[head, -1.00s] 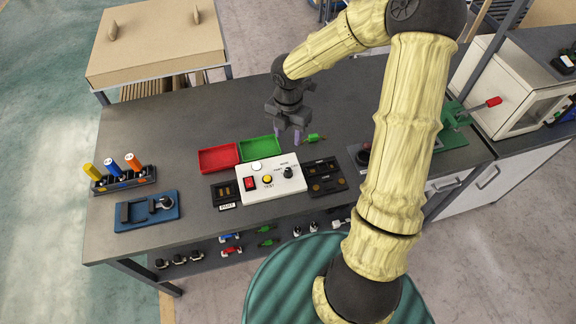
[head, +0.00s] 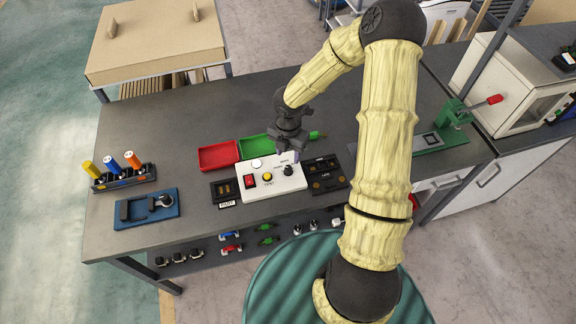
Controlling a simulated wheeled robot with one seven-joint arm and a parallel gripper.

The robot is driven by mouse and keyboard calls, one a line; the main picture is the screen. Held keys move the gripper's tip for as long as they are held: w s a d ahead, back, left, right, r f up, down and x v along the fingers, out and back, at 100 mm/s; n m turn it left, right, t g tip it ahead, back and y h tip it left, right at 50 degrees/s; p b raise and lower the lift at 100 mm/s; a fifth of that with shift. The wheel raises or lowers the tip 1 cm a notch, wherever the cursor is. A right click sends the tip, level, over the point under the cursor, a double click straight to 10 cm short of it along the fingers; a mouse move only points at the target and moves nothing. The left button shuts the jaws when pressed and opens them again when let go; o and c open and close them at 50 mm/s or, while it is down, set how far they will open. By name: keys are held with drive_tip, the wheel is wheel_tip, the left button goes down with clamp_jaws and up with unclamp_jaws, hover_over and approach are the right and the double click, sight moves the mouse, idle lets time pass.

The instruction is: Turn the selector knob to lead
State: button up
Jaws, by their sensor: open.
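The selector knob (head: 288,171) is a small black knob at the right end of a white test box (head: 262,189) on the dark bench. Small lettering surrounds it, too small to read, so I cannot tell its setting. The box also carries a red switch (head: 249,181), a yellow button (head: 267,176) and a round white disc (head: 257,163). My gripper (head: 288,157) points down just above and behind the knob, open and empty. It appears close to the knob, but I cannot tell whether they touch.
A red tray (head: 218,156) and a green tray (head: 255,148) lie behind the box. Black fixtures flank it on the left (head: 225,190) and right (head: 324,172). A blue fixture (head: 146,209) stands at left. The back left bench is clear.

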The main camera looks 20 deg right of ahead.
sight(288, 167)
wheel_tip(288, 167, down, 8)
drive_tip(key=shift+r, duration=0.25)
clamp_jaws()
